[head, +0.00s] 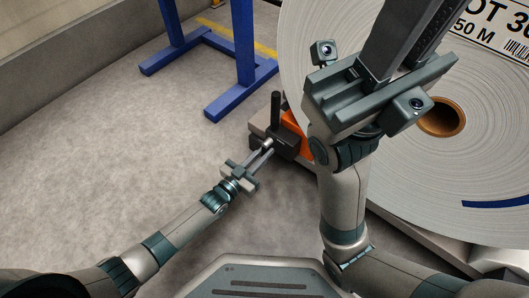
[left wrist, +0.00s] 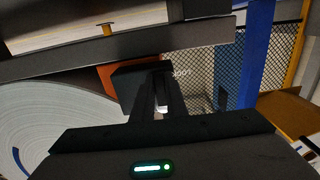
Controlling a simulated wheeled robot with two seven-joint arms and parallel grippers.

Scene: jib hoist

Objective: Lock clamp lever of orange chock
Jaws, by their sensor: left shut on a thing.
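The orange chock (head: 296,134) sits against the lower left side of the big white roll. A black clamp block (head: 284,146) is on its near left side, and a dark upright post (head: 276,108) stands beside it. My left gripper (head: 267,148) reaches in from the left and is shut on the clamp lever at the block; the fingers hide most of the lever. In the left wrist view, the orange chock (left wrist: 97,78) and black block (left wrist: 138,86) are beyond the fingers, with a pale piece (left wrist: 161,107) between them. My right gripper (head: 415,35) is raised before the roll, its jaw gap unclear.
The large white roll (head: 330,60) with an orange-brown core (head: 441,117) fills the right side on a low base (head: 415,232). A blue steel stand (head: 243,75) is behind the chock. The concrete floor (head: 110,150) at left is clear.

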